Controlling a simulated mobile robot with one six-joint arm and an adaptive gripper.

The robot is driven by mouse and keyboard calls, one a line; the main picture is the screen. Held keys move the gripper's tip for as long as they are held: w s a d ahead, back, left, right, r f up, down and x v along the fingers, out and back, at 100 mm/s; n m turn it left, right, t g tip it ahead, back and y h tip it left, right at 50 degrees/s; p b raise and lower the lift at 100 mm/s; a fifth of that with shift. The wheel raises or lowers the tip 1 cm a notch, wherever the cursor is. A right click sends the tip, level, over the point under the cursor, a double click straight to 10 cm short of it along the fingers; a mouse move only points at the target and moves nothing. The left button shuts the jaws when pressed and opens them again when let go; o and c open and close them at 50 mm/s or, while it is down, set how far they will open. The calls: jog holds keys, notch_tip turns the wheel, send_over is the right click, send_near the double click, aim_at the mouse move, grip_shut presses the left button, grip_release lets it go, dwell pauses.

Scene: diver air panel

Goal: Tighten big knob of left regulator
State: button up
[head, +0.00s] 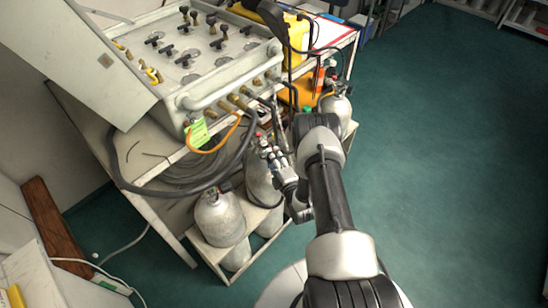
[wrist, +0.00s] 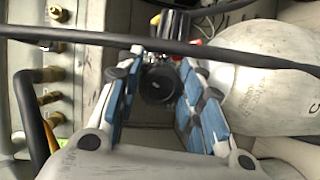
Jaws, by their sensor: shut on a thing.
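In the wrist view a round black knob (wrist: 160,84) sits between the blue-padded fingers of my gripper (wrist: 161,98), near their tips. My gripper is shut on this knob. In the head view my gripper (head: 276,161) is among the gas cylinders below the panel's front edge, and its fingers hide the knob there. The regulator body behind the knob is mostly hidden, so I cannot tell how far the knob is turned. A pale cylinder (wrist: 268,78) lies just right of the fingers in the wrist view.
A black hose (wrist: 100,38) crosses the wrist view over the fingers. Brass fittings (wrist: 50,98) line the panel (head: 200,62) at left. Grey cylinders (head: 220,217) stand in the rack below. Open green floor (head: 440,170) lies to the right.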

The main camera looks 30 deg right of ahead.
jog(key=m+y, duration=0.1)
jog(key=m, duration=0.3)
jog(key=shift+f+g, duration=0.1)
jog(key=shift+g, duration=0.3)
jog(key=shift+m, duration=0.3)
jog(key=o, duration=1.1)
jog(key=shift+c, duration=0.2)
jog(key=shift+s, duration=0.1)
jog(key=s+r, duration=0.2)
jog(key=s, duration=0.9)
jog(key=shift+s+a, duration=0.25)
jog(key=shift+s, duration=0.1)
